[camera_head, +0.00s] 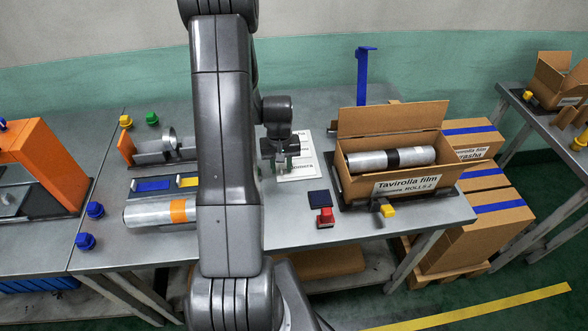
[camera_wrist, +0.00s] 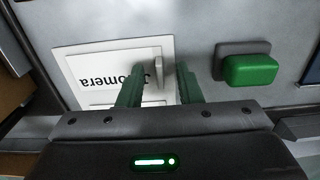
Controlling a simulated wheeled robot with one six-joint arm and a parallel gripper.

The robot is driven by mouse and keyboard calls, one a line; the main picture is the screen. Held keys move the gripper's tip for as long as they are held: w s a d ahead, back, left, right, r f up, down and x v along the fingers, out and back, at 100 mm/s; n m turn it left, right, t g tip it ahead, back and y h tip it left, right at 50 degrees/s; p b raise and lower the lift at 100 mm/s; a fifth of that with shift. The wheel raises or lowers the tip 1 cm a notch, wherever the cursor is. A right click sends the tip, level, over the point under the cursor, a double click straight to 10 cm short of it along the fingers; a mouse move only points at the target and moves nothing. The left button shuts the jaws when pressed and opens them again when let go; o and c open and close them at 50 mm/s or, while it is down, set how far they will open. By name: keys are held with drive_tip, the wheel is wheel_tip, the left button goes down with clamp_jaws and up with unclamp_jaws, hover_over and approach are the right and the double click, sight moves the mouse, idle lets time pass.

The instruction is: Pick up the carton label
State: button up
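The white carton label (camera_head: 311,161) lies on the grey table, left of the open carton in the head view, partly hidden by my arm and gripper. In the wrist view the label (camera_wrist: 95,75) shows upside-down dark print and a small raised pale tab (camera_wrist: 158,72). My gripper (camera_wrist: 157,76) is open, with its two green fingers on either side of the tab and visible gaps between. My gripper also shows over the label in the head view (camera_head: 279,165). I cannot tell how far the fingertips are above the label.
A green button (camera_wrist: 250,68) on a grey base is right of the fingers in the wrist view. An open carton (camera_head: 400,187) with a film roll (camera_head: 391,158) stands right of the label. A blue post (camera_head: 363,75) stands behind.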

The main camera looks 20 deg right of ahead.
clamp_jaws()
idle(0.3)
wheel_tip(320, 180, up, 10)
drive_tip(key=b, duration=0.1)
idle(0.5)
idle(0.6)
